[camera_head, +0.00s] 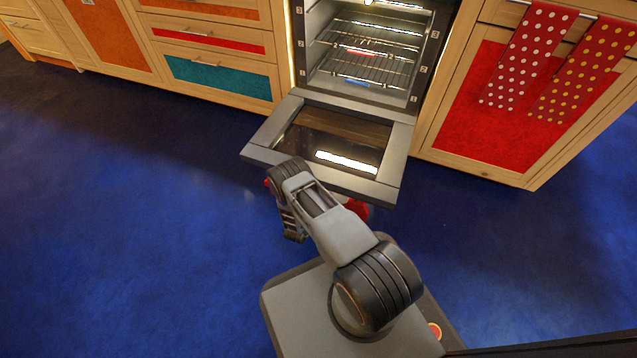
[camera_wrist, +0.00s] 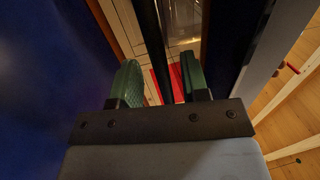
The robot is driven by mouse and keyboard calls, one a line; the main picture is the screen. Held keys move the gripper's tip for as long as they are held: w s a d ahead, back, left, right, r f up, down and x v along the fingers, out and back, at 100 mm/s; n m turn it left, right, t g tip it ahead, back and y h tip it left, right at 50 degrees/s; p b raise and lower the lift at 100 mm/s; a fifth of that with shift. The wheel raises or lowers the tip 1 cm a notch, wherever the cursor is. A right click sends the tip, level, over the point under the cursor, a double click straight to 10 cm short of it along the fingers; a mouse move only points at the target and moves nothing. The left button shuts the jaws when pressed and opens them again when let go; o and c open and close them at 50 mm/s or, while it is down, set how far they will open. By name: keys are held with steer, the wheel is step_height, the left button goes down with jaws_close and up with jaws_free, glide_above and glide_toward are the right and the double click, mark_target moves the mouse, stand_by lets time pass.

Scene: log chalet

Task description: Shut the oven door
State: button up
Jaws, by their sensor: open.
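The oven (camera_head: 368,55) stands open at the top of the head view, with its lit inside and wire racks showing. Its door (camera_head: 398,150) is folded down toward me, with a grey frame and a dark window. My arm reaches to the door's front edge and bends down there; its end is mostly hidden in that view. In the wrist view my gripper (camera_wrist: 162,80) is open, its two green-padded fingers apart. A dark bar (camera_wrist: 162,45) runs between or beyond them; I cannot tell whether they touch it. Red patches show beside my arm near the door's front edge.
Wooden drawers (camera_head: 215,50) with coloured fronts stand left of the oven. A red-fronted cabinet (camera_head: 480,115) with dotted red towels (camera_head: 528,52) stands to the right. The blue floor (camera_head: 130,220) is clear to the left of my base.

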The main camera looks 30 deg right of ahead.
steer(key=shift+b+x, duration=0.45)
steer(key=shift+x, duration=1.6)
jaws_close()
